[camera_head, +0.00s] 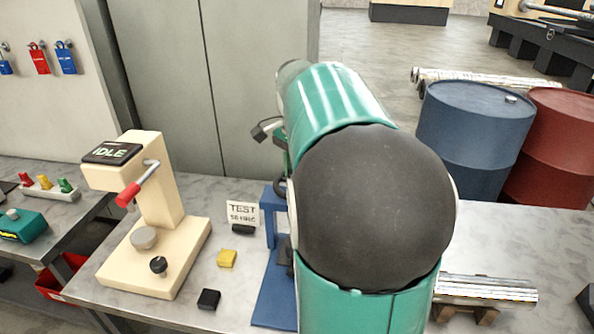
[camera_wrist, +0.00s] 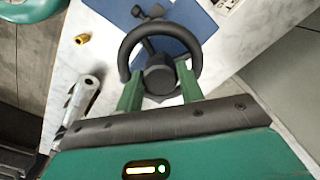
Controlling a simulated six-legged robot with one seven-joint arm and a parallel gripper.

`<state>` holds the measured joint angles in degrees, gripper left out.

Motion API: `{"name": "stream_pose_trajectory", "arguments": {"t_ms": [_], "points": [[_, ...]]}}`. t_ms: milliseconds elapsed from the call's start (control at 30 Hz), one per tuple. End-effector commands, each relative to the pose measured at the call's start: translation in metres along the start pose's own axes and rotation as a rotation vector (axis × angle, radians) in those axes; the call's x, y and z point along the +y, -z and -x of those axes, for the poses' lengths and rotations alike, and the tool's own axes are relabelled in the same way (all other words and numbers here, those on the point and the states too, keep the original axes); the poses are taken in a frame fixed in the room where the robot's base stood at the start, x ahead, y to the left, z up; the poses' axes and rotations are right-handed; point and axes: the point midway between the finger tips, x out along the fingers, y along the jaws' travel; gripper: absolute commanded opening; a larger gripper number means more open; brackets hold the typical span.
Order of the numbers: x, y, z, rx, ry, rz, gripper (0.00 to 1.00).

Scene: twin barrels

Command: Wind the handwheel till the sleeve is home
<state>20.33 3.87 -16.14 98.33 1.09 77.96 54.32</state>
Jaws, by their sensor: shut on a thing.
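The black handwheel (camera_wrist: 131,47) shows in the wrist view, in front of a blue base plate (camera_wrist: 196,22). My gripper (camera_wrist: 159,84) has its two green fingers on either side of the wheel's near part, around a round black piece that is the hub or a knob. It is shut on the handwheel; the exact contact is unclear. In the head view my arm hides the gripper and most of the wheel, and part of the blue stand (camera_head: 272,296) shows. I cannot make out the sleeve for certain.
A silver cylinder (camera_head: 486,290) lies on the bench at right; a silver tube (camera_wrist: 80,102) shows in the wrist view. Blue (camera_head: 474,130) and red (camera_head: 556,140) barrels stand beyond the bench.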

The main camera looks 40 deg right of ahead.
Motion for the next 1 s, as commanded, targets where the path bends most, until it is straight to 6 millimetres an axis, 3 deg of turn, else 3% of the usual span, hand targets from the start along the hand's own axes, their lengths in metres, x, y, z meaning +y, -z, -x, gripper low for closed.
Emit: {"name": "stream_pose_trajectory", "arguments": {"t_ms": [567, 600, 700, 1000], "points": [[-0.0001, -0.0002, 0.0005, 0.000, 0.000, -0.042, 0.15], [-0.0001, -0.0002, 0.0005, 0.000, 0.000, -0.042, 0.40], [-0.0001, -0.0002, 0.0004, 0.000, 0.000, -0.042, 0.59], [-0.0002, -0.0001, 0.0010, 0.000, 0.000, -0.042, 0.59]]}}
